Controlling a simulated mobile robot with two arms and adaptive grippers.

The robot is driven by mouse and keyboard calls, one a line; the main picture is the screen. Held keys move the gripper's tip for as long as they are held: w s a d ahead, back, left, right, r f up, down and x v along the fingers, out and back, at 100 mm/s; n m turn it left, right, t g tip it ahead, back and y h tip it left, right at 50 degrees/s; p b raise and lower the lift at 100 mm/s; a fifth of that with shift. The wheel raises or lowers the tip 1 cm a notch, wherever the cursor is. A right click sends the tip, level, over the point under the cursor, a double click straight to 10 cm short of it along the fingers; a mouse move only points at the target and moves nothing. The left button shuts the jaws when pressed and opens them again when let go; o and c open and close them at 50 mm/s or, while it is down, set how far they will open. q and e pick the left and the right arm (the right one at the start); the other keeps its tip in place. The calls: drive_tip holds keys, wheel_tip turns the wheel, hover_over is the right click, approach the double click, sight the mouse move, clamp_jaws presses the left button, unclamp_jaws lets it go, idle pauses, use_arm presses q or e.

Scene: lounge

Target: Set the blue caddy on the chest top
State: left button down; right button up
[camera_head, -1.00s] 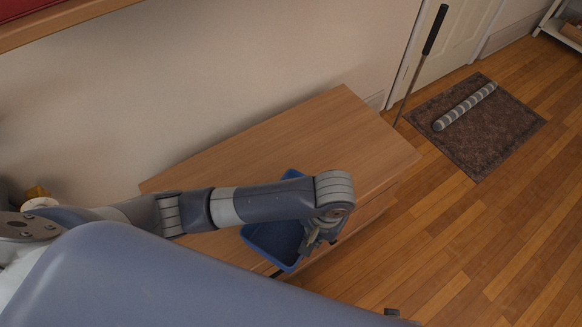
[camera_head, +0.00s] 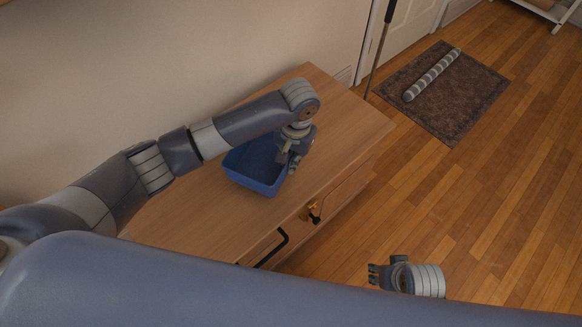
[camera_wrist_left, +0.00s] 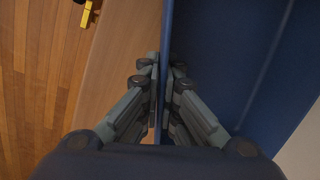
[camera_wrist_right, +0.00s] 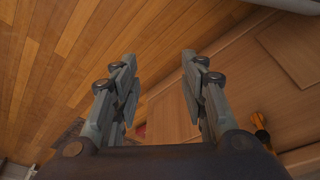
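The blue caddy (camera_head: 262,182) is an open rectangular bin over the middle of the wooden chest top (camera_head: 335,125). I cannot tell whether its base touches the wood. My left gripper (camera_head: 291,163) is at the caddy's right-hand wall. In the left wrist view its fingers (camera_wrist_left: 162,78) are closed on either side of the blue caddy wall (camera_wrist_left: 225,45), with the chest top (camera_wrist_left: 115,45) below. My right gripper (camera_head: 376,274) is empty, low in front of the chest. In the right wrist view its fingers (camera_wrist_right: 158,75) are apart.
A yellow and black item (camera_head: 312,211) is on the chest's front, beside a black drawer handle (camera_head: 272,248). The chest top is clear to the right and left of the caddy. A dark mat (camera_head: 450,100) with a striped roll (camera_head: 432,76) lies on the open floor.

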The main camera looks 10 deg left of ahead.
use_arm(q)
wheel_tip(320, 180, down, 3)
drive_tip(key=shift+b, duration=0.5)
drive_tip(key=shift+f, duration=0.25)
use_arm(e)
drive_tip(key=v, duration=0.2)
drive_tip(key=w+v, duration=0.1)
drive_tip(key=v, duration=0.1)
drive_tip(key=shift+s+r, duration=0.1)
drive_tip(key=shift+r, duration=0.35)
use_arm(q)
drive_tip(key=shift+f, duration=0.1)
drive_tip(key=c, duration=2.1)
unclamp_jaws()
drive_tip(key=o, duration=0.3)
use_arm(e)
drive_tip(key=shift+f, duration=0.2)
